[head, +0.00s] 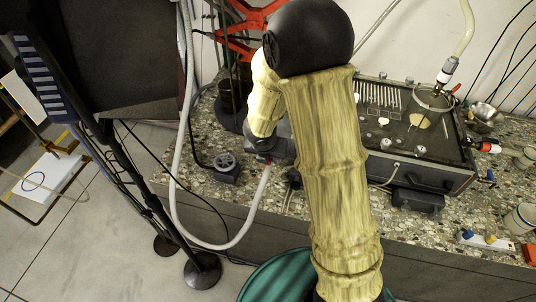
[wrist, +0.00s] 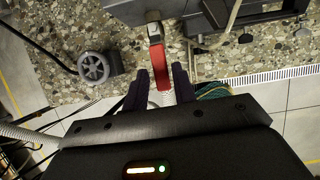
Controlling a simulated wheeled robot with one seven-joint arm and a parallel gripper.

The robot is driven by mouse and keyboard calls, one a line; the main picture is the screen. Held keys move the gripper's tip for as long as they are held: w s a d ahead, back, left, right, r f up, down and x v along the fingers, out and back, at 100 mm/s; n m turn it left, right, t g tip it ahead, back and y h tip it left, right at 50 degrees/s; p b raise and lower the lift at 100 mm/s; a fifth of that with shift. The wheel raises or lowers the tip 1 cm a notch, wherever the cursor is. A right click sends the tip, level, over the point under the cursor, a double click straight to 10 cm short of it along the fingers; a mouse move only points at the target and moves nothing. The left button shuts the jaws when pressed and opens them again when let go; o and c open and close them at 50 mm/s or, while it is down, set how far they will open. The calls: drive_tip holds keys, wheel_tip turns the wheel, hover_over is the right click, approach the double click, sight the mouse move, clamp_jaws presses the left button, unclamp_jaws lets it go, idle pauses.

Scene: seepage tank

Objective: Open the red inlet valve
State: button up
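The red inlet valve's flat red lever (wrist: 160,68) shows in the wrist view, below a metal fitting (wrist: 155,33) on the dark tank's edge. My gripper (wrist: 161,78) has its two dark fingers apart, one on each side of the lever. The lever's lower part lies between them, with a narrow gap visible beside it. I cannot tell whether either finger touches it. A pale ribbed hose shows behind the lever. In the head view, my arm hides most of the valve and the gripper; a small red bit (head: 263,158) shows above the white hose (head: 262,190).
The tank (head: 425,165) stands on a speckled counter (head: 215,188). A dark round-knobbed device (head: 226,165) sits left of the valve; it also shows in the wrist view (wrist: 94,67). A black stand (head: 150,205) is on the left. A green round container (head: 280,275) stands below the counter.

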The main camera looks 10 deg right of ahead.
drive_tip(key=p+v, duration=0.8)
drive_tip(key=v, duration=0.9)
drive_tip(key=shift+r, duration=0.1)
drive_tip(key=s+d+m+y, duration=0.1)
drive_tip(key=s+d+m, duration=0.3)
drive_tip(key=m, duration=1.1)
drive_tip(key=s+d+r+m+g, duration=0.1)
drive_tip(key=s+d+m, duration=0.3)
drive_tip(key=m, duration=1.2)
drive_tip(key=shift+s+r+g+y, duration=0.3)
drive_tip(key=shift+s+y, duration=0.1)
drive_tip(key=shift+s, duration=0.15)
